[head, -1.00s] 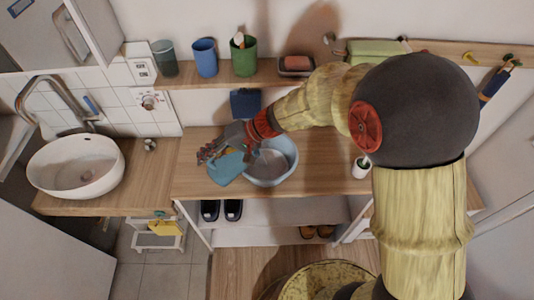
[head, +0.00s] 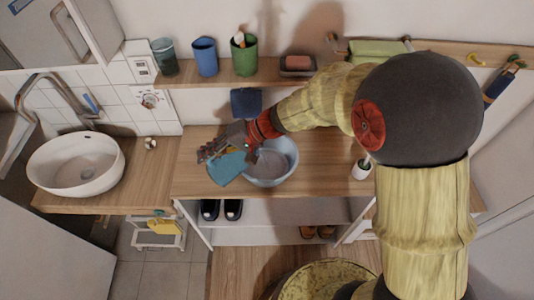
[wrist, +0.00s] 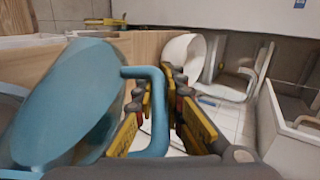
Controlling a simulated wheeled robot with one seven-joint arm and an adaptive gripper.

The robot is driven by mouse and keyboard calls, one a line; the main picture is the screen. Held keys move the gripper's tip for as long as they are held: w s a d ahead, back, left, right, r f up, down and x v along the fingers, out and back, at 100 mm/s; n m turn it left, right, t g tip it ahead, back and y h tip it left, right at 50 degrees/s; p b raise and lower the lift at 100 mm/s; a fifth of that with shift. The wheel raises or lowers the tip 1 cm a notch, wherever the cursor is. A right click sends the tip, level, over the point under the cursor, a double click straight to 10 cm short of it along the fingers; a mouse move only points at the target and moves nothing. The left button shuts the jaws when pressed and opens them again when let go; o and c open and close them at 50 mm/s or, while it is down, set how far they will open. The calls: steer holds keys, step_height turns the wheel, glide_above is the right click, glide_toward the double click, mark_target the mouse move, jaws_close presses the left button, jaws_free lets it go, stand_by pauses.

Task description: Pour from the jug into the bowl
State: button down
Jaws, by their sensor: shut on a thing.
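The blue jug (head: 228,168) is at the left rim of the light blue bowl (head: 272,165) in the head view. My gripper (head: 207,154) is beside the jug. In the wrist view the jug (wrist: 75,100) fills the left side, strongly tilted. Its handle (wrist: 158,110) runs between the fingers of my gripper (wrist: 165,105), which are shut on it. A piece of the bowl's rim may show at the left edge of the wrist view. The jug's inside is hidden, and I cannot see any liquid stream. The bowl stands on the wooden counter (head: 330,175).
A white basin (head: 75,165) stands to the left. A shelf (head: 220,80) behind holds a blue cup (head: 205,57), a green cup (head: 244,58) and a soap dish (head: 297,66). A small white pot (head: 361,169) stands right of the bowl. Shoes (head: 221,208) sit below the counter.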

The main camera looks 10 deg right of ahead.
steer(key=shift+w+d+r+y, duration=0.1)
steer(key=shift+d+r+y, duration=0.2)
steer(key=shift+y, duration=0.2)
stand_by(1.4)
